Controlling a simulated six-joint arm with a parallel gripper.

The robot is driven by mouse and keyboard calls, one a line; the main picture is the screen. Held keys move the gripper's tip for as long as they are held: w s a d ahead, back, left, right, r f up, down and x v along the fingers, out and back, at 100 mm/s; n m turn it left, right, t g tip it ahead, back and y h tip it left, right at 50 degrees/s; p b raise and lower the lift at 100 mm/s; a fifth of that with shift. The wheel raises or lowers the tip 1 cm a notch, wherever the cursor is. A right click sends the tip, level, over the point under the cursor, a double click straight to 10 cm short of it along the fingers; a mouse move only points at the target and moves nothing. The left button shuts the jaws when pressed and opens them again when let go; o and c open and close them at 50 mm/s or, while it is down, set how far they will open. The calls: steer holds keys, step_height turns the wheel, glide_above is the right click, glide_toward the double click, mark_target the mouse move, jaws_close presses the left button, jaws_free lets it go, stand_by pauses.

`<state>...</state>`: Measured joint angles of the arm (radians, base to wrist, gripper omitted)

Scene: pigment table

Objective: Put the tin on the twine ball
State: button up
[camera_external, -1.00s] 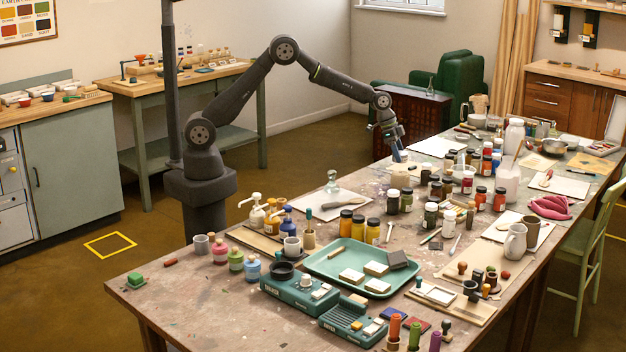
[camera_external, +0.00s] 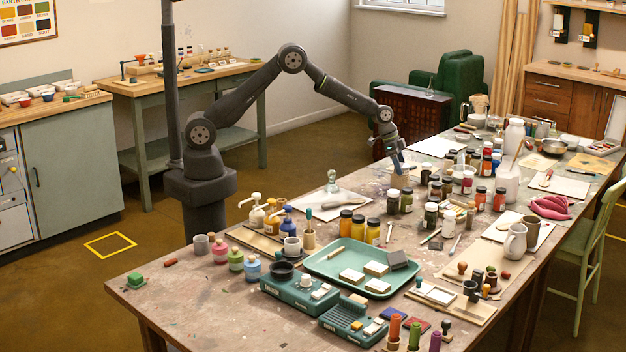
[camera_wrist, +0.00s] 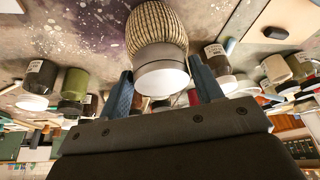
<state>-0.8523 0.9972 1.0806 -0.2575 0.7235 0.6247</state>
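The tin (camera_wrist: 161,68) is a short grey cylinder with a white end facing the camera in the wrist view. The twine ball (camera_wrist: 156,27), beige with dark ribbed winding, is right behind it. The tin overlaps its near side, and I cannot tell whether they touch. My gripper (camera_wrist: 161,75) has its two blue fingers on either side of the tin, apparently against its walls. In the external view my gripper (camera_external: 399,166) is low over the middle of the table, pointing down; the tin and the ball are too small and covered to make out there.
Dark-lidded jars (camera_external: 406,200) stand close in front of my gripper, and more jars crowd its right. A green tray (camera_external: 330,265) with several blocks is nearer the camera.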

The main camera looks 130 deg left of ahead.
steer(key=shift+o, duration=1)
steer(key=shift+r, duration=0.25)
steer(key=v, duration=1.2)
steer(key=shift+f, duration=0.1)
